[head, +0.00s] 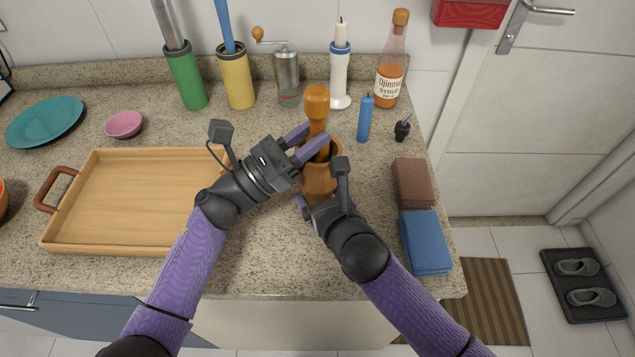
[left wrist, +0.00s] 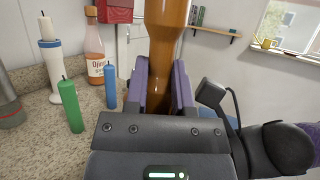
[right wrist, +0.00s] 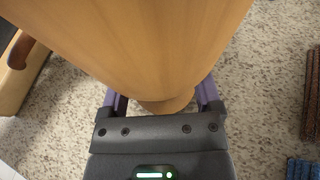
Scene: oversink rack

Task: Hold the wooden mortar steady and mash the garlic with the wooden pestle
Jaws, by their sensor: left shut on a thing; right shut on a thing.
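The wooden mortar (head: 318,183) stands on the speckled counter near its right end. The wooden pestle (head: 317,102) stands nearly upright with its lower end inside the mortar. My left gripper (head: 312,143) is shut on the pestle's shaft just above the rim; the pestle also shows between its fingers in the left wrist view (left wrist: 164,60). My right gripper (right wrist: 161,98) is shut on the mortar low down, from the front; the mortar fills the top of the right wrist view (right wrist: 130,45). The garlic is not visible; the mortar's inside is hidden.
A wooden tray (head: 135,205) lies to the left. A blue candle (head: 365,118), a syrup bottle (head: 390,72), a candle holder (head: 339,75) and a grinder (head: 287,72) stand behind. Brown (head: 412,184) and blue (head: 425,243) cloths lie right of the mortar. The front counter is bare.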

